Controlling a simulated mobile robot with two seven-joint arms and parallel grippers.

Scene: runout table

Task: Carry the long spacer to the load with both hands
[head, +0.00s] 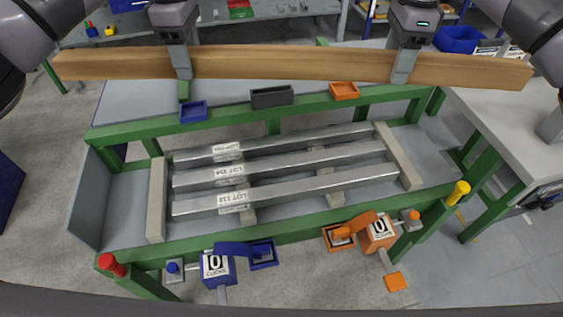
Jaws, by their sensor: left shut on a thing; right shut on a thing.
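The long spacer (290,64) is a wooden beam held roughly level across the upper part of the head view. My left gripper (183,77) is shut on it left of its middle. My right gripper (403,66) is shut on it towards its right end. Both ends of the beam stick out past the grippers. The load is seen below and nearer: several grey metal bars (290,162) with lot labels lie side by side in a green-framed table (120,210). Bearers (157,200) lie crosswise beneath the bars. The beam is apart from the bars.
Blue (194,111), dark grey (272,97) and orange (344,91) trays sit along the table's back rail. A blue ratchet unit (217,268) and an orange one (379,232) are at the front rail. Red (112,265) and yellow (458,192) posts mark the front corners. A grey-topped bench (515,125) stands right.

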